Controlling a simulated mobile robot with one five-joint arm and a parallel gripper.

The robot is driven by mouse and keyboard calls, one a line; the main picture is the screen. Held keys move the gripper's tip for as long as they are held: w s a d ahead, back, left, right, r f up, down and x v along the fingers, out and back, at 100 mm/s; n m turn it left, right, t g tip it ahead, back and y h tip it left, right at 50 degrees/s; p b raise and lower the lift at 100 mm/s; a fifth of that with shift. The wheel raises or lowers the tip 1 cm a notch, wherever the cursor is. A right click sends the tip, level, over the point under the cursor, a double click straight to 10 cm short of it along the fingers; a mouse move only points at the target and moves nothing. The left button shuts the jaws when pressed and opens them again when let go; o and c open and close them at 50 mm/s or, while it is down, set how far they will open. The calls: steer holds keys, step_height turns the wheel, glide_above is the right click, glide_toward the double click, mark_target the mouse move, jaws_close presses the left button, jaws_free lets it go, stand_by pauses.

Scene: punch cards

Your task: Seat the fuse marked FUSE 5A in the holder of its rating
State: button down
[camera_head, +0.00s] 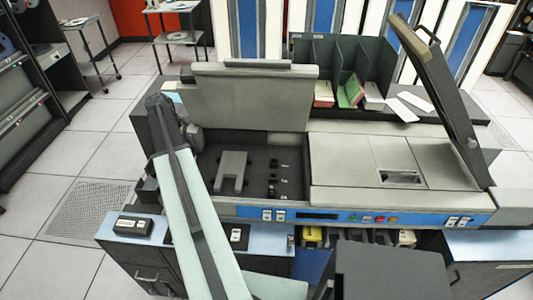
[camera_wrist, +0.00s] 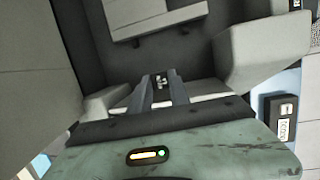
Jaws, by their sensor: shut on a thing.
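In the wrist view my gripper (camera_wrist: 163,88) has its two dark fingers close together. A small piece with pale spots shows between the tips, and I take it for the fuse (camera_wrist: 160,80); no marking on it is readable. In the head view my arm reaches up to the left side of the machine's open bay (camera_head: 210,185), and my fingertips are hidden there. Small dark fittings, which look like the holders (camera_head: 273,181), stand in a column on the bay floor, right of a grey bracket (camera_head: 232,171). Their ratings are too small to read.
The raised grey cover (camera_head: 250,100) stands behind the bay, and a tilted dark panel (camera_head: 435,90) rises at the right. A dark box with a white label (camera_head: 133,225) sits on the blue ledge at the left. Card bins (camera_head: 340,75) stand behind.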

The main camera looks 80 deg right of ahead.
steer(key=shift+w+a, duration=0.15)
steer(key=shift+w, duration=0.55)
steer(key=s+d+r+n+p, duration=0.1)
steer(key=s+r+p, duration=0.25)
steer(key=s, duration=1.05)
steer(key=s+d+r+p, duration=0.1)
steer(key=s+r+p, duration=0.25)
steer(key=s, duration=1.15)
steer(key=s+f+y+b, duration=0.1)
steer(key=s+f+b, duration=0.4)
steer(key=shift+s+d+f+m, duration=0.15)
steer(key=shift+s+f+m, duration=0.2)
steer(key=shift+s+m, duration=0.05)
